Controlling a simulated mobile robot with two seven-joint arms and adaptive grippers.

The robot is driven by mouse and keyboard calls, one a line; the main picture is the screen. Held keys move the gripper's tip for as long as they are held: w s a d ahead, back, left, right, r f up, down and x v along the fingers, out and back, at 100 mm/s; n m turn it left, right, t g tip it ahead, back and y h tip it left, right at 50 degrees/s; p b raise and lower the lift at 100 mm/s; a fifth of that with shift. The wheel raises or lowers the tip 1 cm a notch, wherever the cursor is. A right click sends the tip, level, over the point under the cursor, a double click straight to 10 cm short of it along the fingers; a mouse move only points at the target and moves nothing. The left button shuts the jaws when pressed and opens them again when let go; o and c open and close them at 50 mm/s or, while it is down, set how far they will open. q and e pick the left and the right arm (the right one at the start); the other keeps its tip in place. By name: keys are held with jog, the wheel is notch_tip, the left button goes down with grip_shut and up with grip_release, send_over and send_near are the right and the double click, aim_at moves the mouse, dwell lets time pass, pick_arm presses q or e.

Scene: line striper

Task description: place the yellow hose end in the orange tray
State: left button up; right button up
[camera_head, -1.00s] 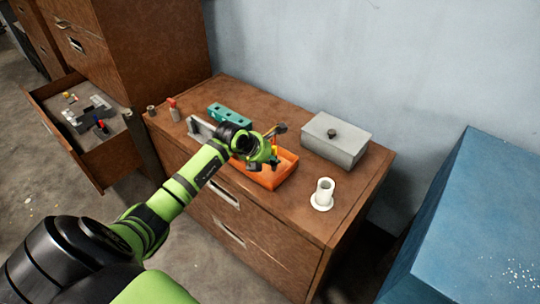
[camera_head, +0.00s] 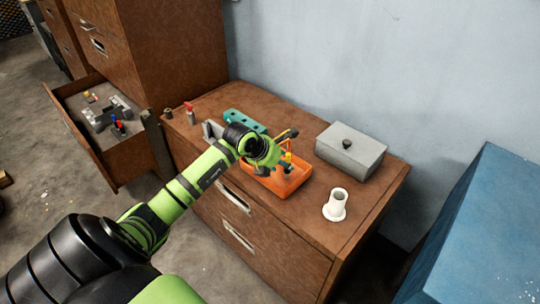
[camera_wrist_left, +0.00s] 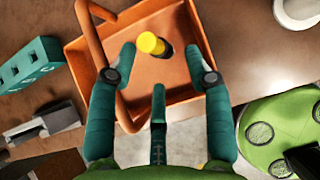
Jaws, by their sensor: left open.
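The yellow hose end (camera_head: 288,157) is inside the orange tray (camera_head: 297,185), with its yellow top up and a dark part below it. In the left wrist view, the yellow hose end (camera_wrist_left: 151,43) lies between the spread fingertips, with clear gaps on both sides. The orange tray (camera_wrist_left: 180,75) fills the upper middle of that view. My left gripper (camera_head: 278,151) is open above the tray, and its open teal fingers (camera_wrist_left: 160,52) show in the wrist view. The gripper hides part of the tray in the head view.
A teal block with holes (camera_head: 243,120) stands behind the tray. A grey lidded box (camera_head: 350,155) and a white flanged tube (camera_head: 336,206) are to the right. An open drawer (camera_head: 105,125) with small parts is at left.

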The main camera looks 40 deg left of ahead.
pick_arm(q)
jog(key=d+v, duration=0.1)
jog(key=v, duration=0.8)
jog(key=shift+a+b, duration=0.35)
jog(key=shift+a, duration=0.1)
jog(key=shift+r, duration=0.1)
